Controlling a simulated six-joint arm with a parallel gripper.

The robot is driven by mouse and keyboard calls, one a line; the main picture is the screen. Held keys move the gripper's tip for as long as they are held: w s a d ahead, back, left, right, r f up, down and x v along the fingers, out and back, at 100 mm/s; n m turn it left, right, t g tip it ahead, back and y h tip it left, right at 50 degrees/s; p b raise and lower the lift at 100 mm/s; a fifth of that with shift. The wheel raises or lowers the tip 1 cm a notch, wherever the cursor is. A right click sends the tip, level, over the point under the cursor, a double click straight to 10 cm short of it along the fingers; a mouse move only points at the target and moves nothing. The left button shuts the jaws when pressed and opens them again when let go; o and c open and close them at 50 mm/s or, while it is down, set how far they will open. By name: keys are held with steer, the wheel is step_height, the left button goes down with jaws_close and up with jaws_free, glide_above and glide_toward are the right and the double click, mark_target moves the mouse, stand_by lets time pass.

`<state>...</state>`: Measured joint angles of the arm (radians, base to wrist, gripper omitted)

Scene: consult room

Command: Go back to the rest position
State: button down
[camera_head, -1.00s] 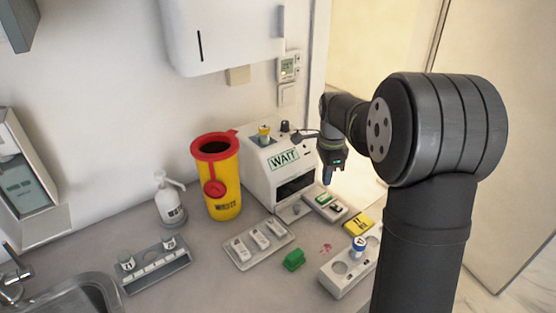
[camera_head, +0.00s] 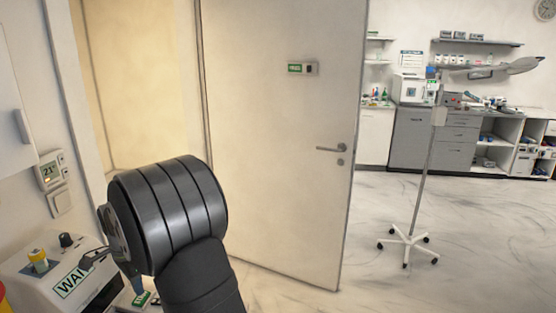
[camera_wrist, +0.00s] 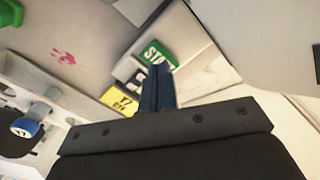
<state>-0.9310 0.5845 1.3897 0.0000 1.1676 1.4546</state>
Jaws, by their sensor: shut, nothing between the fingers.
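My gripper (camera_wrist: 157,88) is in the wrist view with its dark blue fingers together and nothing between them. It hangs above the counter, by the green START button (camera_wrist: 155,52) and a yellow tag (camera_wrist: 120,100) marked 17; the fingers overlap their edges in the picture, and I cannot tell the height. In the head view my dark arm fills the lower left and hides most of the gripper. The white machine (camera_head: 28,287) with the WAIT sign is left of the arm.
A tube with a blue cap (camera_wrist: 23,128) stands at the left in the wrist view, and a green block (camera_wrist: 10,14) is at its upper left. The head view shows a door (camera_head: 270,150), a wheeled stand (camera_head: 407,240) and open floor at right.

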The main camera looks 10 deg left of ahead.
steer(key=shift+f, duration=0.85)
steer(key=shift+r, duration=0.1)
steer(key=shift+n, duration=0.8)
steer(key=a+r, duration=0.2)
steer(key=r, duration=0.3)
steer(key=s+a+r, duration=0.1)
steer(key=a+r, duration=0.2)
steer(key=r, duration=0.1)
steer(key=s+a+r, duration=0.1)
steer(key=a+r, duration=0.2)
steer(key=r, duration=0.2)
steer(key=shift+s+r, duration=0.25)
steer(key=shift+r, duration=0.1)
steer(key=shift+s+a+r+n, duration=0.35)
steer(key=shift+s+a+r, duration=0.8)
steer(key=shift+r, duration=0.3)
steer(key=shift+s+a+r+n, duration=0.3)
steer(key=shift+s+a+r, duration=0.7)
steer(key=shift+a+r, duration=0.35)
steer(key=shift+s+a+r+n, duration=0.35)
steer(key=shift+s+a+r, duration=0.75)
steer(key=shift+r, duration=0.4)
